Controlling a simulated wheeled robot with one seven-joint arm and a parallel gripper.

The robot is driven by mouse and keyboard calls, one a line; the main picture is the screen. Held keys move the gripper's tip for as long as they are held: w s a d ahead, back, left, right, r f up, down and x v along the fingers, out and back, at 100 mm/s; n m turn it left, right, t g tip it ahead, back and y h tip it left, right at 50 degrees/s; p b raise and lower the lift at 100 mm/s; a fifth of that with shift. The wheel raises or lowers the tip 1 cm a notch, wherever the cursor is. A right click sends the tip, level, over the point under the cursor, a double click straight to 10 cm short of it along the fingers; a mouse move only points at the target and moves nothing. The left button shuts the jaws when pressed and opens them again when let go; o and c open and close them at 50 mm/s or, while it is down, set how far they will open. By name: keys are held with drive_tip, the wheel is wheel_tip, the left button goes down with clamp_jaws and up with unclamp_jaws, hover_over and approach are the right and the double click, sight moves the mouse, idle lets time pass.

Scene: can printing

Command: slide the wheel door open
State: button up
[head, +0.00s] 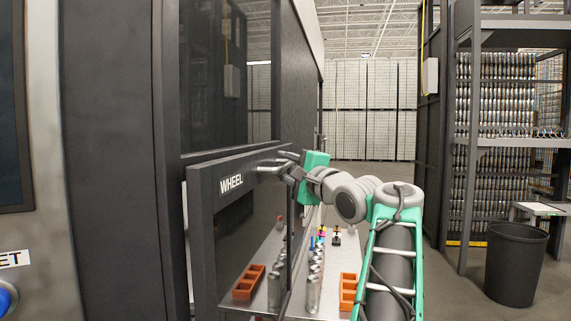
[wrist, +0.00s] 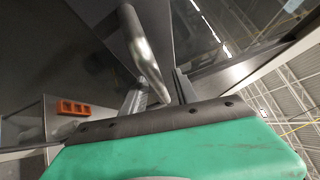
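The wheel door (head: 203,240) is a dark framed panel with a glass pane and a white "WHEEL" label (head: 231,184). Its metal bar handle (head: 268,169) sticks out at the top right of the frame. The handle also shows as a bent tube in the wrist view (wrist: 143,48). My gripper (head: 284,167) is at the handle's far end. In the wrist view its two fingers (wrist: 162,95) stand close together on either side of the tube, and it looks shut on the handle. The exact contact is partly hidden. I cannot tell how far the door stands open.
A metal shelf (head: 258,306) beside the door bears orange bins (head: 349,291), metal cans (head: 313,284) and small coloured items. A black bin (head: 515,264) and can racks (head: 495,150) stand at the right.

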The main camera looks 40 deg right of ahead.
drive_tip(key=shift+d, duration=0.1)
drive_tip(key=shift+c, duration=0.5)
clamp_jaws()
idle(0.8)
